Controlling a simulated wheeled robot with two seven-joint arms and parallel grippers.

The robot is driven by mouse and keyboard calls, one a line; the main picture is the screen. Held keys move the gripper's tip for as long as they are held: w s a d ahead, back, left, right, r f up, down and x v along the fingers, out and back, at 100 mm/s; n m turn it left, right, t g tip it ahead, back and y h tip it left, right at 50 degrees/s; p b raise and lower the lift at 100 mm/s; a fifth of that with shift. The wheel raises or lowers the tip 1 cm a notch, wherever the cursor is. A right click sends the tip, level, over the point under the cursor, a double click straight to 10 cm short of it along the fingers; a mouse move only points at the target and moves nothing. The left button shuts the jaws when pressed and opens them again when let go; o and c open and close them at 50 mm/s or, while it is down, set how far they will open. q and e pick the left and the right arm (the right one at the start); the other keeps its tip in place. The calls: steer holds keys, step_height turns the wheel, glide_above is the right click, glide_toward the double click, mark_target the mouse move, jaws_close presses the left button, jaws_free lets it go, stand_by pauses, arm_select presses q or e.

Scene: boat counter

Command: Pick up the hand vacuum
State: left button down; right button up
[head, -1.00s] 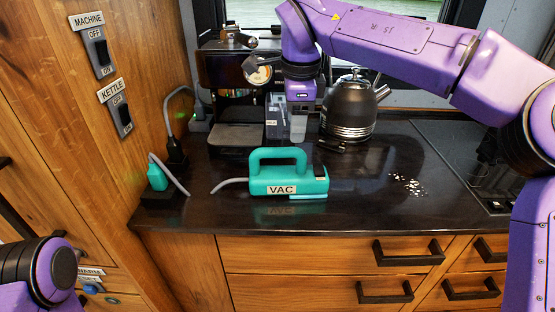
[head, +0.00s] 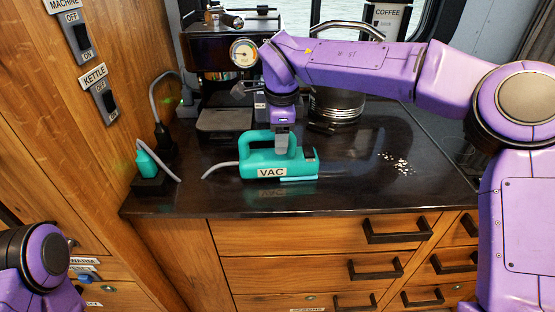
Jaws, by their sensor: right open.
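The teal hand vacuum (head: 262,165) lies on the dark counter (head: 335,190), with its "VAC" label facing me and its handle loop on top. A grey cord leaves its left end. My right gripper (head: 283,150) points down at the right part of the handle. It overlaps the handle in the picture, and its fingertips are partly lost against the vacuum. It is open; I cannot tell if the fingers straddle the handle. My left arm (head: 40,260) shows at the lower left, and its gripper is not clearly seen.
A coffee machine (head: 205,60) with a gauge stands behind left. A kettle (head: 335,104) stands behind my right arm. A teal plug (head: 147,163) sits in a socket block at left. Pale crumbs (head: 400,166) lie right of the vacuum. Drawers with dark handles (head: 397,230) are below.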

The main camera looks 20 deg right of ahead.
steer(key=shift+w, duration=0.1)
steer(key=c, duration=1)
jaws_close()
